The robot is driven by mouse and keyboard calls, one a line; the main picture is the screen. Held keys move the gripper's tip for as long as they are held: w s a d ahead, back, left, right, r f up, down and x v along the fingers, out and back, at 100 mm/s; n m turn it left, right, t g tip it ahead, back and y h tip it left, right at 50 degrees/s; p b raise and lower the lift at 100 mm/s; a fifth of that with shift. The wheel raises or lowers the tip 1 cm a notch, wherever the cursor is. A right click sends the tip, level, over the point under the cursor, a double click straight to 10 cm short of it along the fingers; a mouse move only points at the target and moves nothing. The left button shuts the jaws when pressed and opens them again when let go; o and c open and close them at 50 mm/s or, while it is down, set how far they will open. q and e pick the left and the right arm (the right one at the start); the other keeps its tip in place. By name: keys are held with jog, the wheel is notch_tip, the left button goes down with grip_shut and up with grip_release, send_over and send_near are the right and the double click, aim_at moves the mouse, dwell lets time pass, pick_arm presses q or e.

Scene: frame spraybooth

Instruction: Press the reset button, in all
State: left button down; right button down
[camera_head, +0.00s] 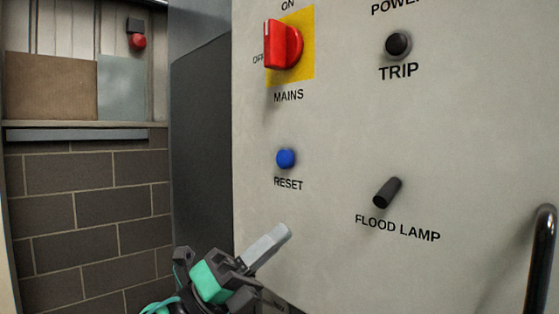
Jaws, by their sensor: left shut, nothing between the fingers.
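The reset button (286,158) is a round blue knob on the pale grey panel, with the word RESET printed below it. My left gripper (283,235) comes in from the lower left, its grey fingers shut and empty. The fingertips are below the button and the RESET label, clearly apart from the button in the picture. My right gripper is not in view.
The panel (330,255) also carries a red mains switch (284,45) on a yellow plate, a dark trip lamp (398,45) and a black flood lamp lever (387,193). A dark curved handle (541,262) stands at the lower right. A brick wall (90,210) is at left.

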aim_at(285, 159)
pick_arm(q)
jog(key=s+d+r+m+g+y, duration=0.3)
jog(key=s+d+m+g+y, duration=0.25)
jog(key=m+g, duration=0.4)
jog(key=w+a+r+m+t+y, duration=0.1)
jog(key=a+r+m+t+y, duration=0.1)
jog(key=a+r+t+y, duration=0.2)
jog(key=w+a+r+m+t+y, duration=0.2)
jog(key=a+r+t+y, duration=0.3)
jog(key=a+t+y, duration=0.4)
jog(key=shift+w+a+m+y, duration=0.35)
jog(key=shift+m+y, duration=0.4)
jog(key=shift+y, duration=0.3)
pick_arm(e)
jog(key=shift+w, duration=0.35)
pick_arm(q)
jog(key=shift+t, duration=0.25)
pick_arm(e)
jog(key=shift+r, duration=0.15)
